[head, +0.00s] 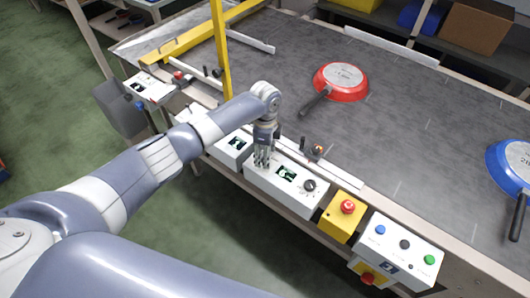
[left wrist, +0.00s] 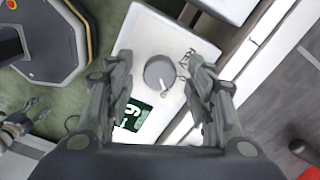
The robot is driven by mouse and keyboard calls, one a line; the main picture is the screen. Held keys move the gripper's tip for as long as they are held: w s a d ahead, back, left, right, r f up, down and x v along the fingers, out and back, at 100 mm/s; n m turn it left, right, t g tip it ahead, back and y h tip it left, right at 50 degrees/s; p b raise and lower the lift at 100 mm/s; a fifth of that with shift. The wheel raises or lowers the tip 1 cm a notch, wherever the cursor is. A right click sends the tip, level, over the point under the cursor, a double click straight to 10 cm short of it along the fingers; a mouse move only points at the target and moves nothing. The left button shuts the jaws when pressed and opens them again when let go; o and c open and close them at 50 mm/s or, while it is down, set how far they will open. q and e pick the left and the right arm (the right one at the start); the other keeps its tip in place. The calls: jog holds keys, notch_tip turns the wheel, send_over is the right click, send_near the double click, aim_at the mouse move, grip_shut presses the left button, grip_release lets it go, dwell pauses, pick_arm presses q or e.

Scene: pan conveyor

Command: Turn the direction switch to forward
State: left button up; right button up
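My left gripper (head: 263,162) points down over the row of white control boxes along the conveyor's near edge. In the left wrist view its two fingers (left wrist: 165,88) are spread apart, with a round grey knob (left wrist: 159,72) visible between them. The knob has a white pointer mark and sits on a white box (left wrist: 145,35) beside a green display (left wrist: 136,116). In the head view my gripper hides this knob. I cannot tell whether the fingers touch it. Part of my right gripper (left wrist: 22,120) shows at the left wrist view's left edge.
Another white box (head: 265,187) has a display and dark knob (head: 309,185). Right of it are a yellow emergency-stop box (head: 341,225) and a button panel (head: 397,262). A red pan (head: 341,82) and a blue pan (head: 512,165) lie on the grey conveyor (head: 415,140). A yellow frame (head: 219,50) rises behind my arm.

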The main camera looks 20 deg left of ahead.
pick_arm(q)
notch_tip(320, 180, up, 12)
dwell(0.6)
